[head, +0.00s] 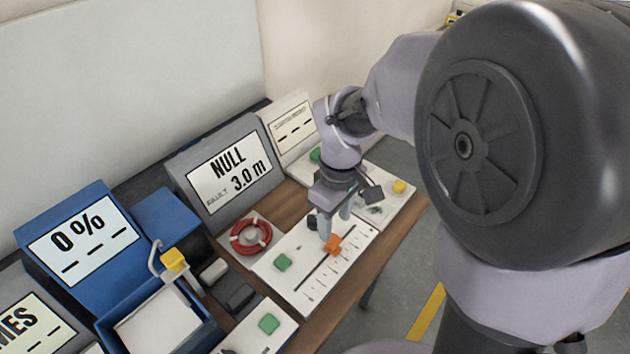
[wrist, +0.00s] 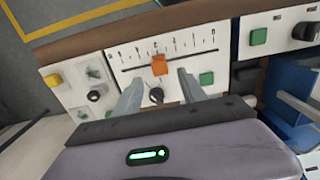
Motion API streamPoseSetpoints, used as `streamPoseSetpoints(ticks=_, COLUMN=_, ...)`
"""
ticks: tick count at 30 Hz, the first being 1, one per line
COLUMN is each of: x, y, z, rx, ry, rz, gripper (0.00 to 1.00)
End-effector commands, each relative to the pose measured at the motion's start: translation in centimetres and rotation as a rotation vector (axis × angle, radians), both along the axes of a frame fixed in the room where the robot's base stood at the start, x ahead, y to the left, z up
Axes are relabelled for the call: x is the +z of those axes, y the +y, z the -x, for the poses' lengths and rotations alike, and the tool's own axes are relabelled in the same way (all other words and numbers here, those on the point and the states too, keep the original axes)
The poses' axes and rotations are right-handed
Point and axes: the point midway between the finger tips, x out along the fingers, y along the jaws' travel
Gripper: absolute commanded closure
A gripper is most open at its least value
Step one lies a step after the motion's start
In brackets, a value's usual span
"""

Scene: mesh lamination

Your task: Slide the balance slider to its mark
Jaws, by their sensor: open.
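The balance slider is an orange block (head: 333,243) on a dark straight slot in a white panel (head: 298,294). In the wrist view the orange block (wrist: 158,64) sits a little left of the slot's middle, below a row of ticks and small characters. I cannot tell which tick is its mark. My gripper (head: 335,222) is open over the panel. In the wrist view its two fingers (wrist: 160,76) are spread to either side of the block, with their tips just short of it. Nothing is between them in a grip; contact with the block is not visible.
A black knob (wrist: 156,95) and a green button (wrist: 206,78) are on the same panel. A grey display (head: 232,175) behind reads "NULL" and "3.0 m". A red cable coil (head: 251,236) lies left of the panel. A blue unit (head: 75,245) reads "0 %".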

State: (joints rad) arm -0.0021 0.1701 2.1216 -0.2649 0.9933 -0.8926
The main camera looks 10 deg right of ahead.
Motion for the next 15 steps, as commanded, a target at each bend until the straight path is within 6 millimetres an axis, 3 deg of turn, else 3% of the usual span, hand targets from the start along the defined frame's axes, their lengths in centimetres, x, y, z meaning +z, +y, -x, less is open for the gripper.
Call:
streamPoseSetpoints(ticks=1, x=-2.2, y=0.0, z=0.1, rx=0.0, ry=0.004, rz=0.0, gripper=0.51)
streamPoseSetpoints(ticks=6, x=-5.9, y=0.0, z=0.1, rx=-0.001, ry=0.003, rz=0.0, gripper=0.51)
streamPoseSetpoints(ticks=15, x=-7.3, y=0.0, z=0.0, rx=-0.002, ry=-0.001, rz=0.0, gripper=0.51)
